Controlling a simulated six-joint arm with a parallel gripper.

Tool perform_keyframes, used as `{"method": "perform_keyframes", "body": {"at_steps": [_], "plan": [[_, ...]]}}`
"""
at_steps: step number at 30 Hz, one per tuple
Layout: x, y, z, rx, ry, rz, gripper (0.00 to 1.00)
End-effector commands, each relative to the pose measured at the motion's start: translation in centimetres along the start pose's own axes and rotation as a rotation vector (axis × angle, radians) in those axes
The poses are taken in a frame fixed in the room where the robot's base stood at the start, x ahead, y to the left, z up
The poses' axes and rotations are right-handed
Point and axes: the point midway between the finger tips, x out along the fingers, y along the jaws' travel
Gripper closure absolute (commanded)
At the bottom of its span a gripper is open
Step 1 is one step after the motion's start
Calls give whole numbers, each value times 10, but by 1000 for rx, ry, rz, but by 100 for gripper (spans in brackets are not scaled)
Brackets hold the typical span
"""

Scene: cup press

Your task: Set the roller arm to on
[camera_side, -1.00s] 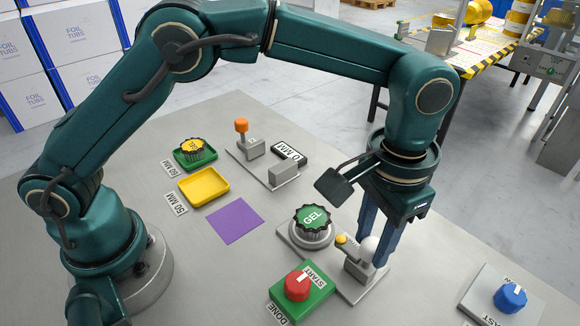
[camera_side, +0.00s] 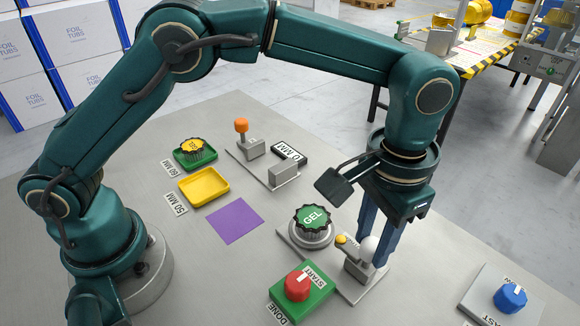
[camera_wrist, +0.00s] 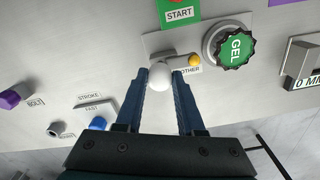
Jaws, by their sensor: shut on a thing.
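The roller arm is the small lever with a white ball end (camera_side: 369,245) and a yellow knob (camera_side: 341,239), on a grey mount beside the green GEL cap (camera_side: 313,220). My gripper (camera_side: 376,245) points down at the white ball, its blue fingers on either side of it. In the wrist view the white ball (camera_wrist: 159,75) sits between my two fingertips, with the yellow knob (camera_wrist: 194,60) just to the right. My gripper is shut on the white ball. A label partly reading "OTHER" shows near the lever; the rest is covered.
A red START knob (camera_side: 298,286) on a green base stands in front of the lever. A blue knob (camera_side: 510,297) is at the front right. An orange-topped lever (camera_side: 241,126), yellow tray (camera_side: 204,186) and purple square (camera_side: 235,221) lie farther left.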

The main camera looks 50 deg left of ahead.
Motion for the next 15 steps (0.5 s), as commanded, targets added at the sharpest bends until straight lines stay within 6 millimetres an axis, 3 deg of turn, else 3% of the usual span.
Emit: {"method": "perform_keyframes", "body": {"at_steps": [15], "plan": [[-1,-4,1,-1,2,2,100]]}}
